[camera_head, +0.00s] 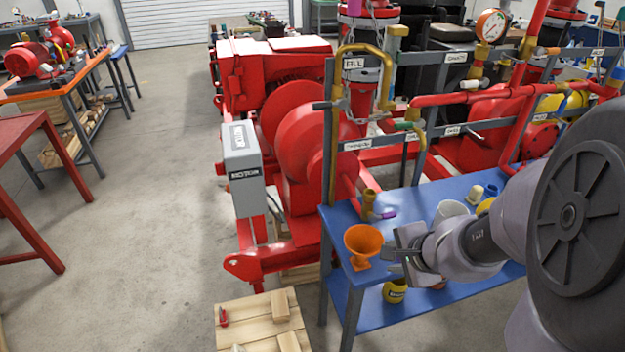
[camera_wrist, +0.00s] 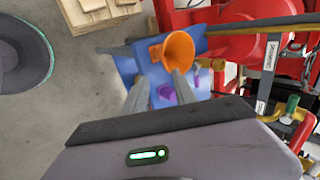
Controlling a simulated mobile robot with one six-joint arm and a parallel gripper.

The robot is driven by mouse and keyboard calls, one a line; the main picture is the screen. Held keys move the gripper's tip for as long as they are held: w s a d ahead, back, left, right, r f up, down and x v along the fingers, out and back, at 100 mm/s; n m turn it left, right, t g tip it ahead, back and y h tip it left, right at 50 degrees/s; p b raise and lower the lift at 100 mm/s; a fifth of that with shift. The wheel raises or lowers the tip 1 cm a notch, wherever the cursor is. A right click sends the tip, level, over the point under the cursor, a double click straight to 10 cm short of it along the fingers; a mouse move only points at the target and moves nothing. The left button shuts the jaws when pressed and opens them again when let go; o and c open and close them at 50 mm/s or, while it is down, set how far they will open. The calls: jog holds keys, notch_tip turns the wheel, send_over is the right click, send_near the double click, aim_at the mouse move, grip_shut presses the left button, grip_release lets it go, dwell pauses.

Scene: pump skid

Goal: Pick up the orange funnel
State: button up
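The orange funnel (camera_head: 362,240) stands wide mouth up near the left front corner of the blue bench (camera_head: 340,222). In the wrist view the funnel (camera_wrist: 179,49) shows just beyond my fingertips, nearer the right finger, whose tip overlaps its lower edge. My gripper (camera_head: 388,258) is just to the right of the funnel in the head view. In the wrist view my gripper (camera_wrist: 160,77) has its two fingers apart with a gap between them, and it holds nothing. Whether a finger touches the funnel I cannot tell.
A brass fitting with a purple part (camera_head: 372,207) stands behind the funnel. The grey motor box (camera_head: 243,168) and red pump are left. A wooden pallet (camera_head: 262,320) lies in front.

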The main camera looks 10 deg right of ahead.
aim_at(372, 255)
jog(key=b+x, duration=0.5)
jog(key=x, duration=1)
jog(key=shift+w+r+b, duration=0.1)
jog(key=shift+w+b, duration=0.2)
jog(key=shift+b, duration=0.05)
jog(key=shift+r, duration=0.15)
grip_shut()
